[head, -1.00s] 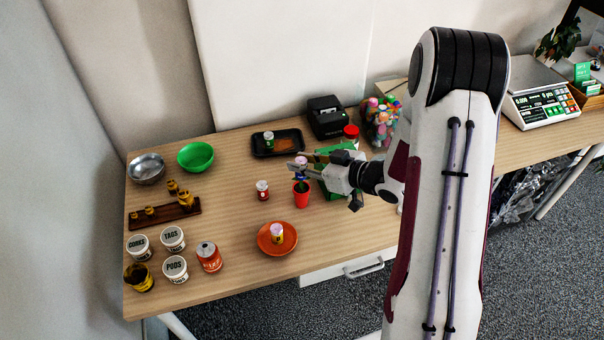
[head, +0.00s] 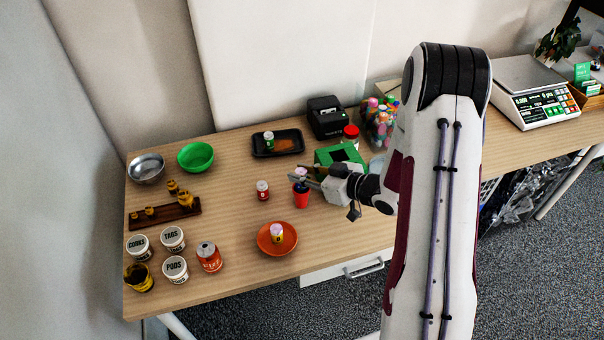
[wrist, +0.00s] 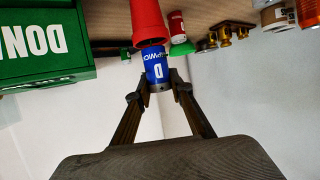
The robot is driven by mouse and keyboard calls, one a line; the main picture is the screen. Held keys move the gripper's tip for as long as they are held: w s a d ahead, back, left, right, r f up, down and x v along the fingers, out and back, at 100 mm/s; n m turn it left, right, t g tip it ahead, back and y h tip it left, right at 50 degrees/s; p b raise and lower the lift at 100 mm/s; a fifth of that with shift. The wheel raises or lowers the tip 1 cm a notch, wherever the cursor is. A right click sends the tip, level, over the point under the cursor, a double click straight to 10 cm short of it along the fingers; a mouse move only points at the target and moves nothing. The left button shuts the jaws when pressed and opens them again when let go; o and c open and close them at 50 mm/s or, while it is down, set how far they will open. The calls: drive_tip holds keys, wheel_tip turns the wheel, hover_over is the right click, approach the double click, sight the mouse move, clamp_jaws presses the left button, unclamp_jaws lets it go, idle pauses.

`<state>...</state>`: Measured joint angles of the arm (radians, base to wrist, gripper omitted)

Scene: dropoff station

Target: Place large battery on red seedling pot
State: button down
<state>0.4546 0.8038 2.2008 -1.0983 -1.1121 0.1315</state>
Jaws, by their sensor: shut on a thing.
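The large battery is a blue cylinder marked D (wrist: 155,66), with a pale top end in the head view (head: 301,184). My gripper (head: 302,175) is shut on its upper end, and the fingertips show at that end in the wrist view (wrist: 158,88). The red seedling pot (head: 301,199) stands upright on the table directly below the battery. In the wrist view the pot (wrist: 149,20) meets the battery's lower end at its mouth. I cannot tell whether the battery bears on the pot or how far it is inside.
A small red cylinder (head: 262,190) stands left of the pot. A green box (head: 326,156) is close behind my gripper. A black tray (head: 259,151) lies at the back.

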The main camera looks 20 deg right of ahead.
drive_tip(key=shift+f, duration=0.3)
drive_tip(key=c, duration=1.8)
unclamp_jaws()
drive_tip(key=shift+r, duration=0.1)
drive_tip(key=shift+s+d+r, duration=0.25)
drive_tip(key=shift+s+d, duration=0.15)
drive_tip(key=shift+v, duration=5.4)
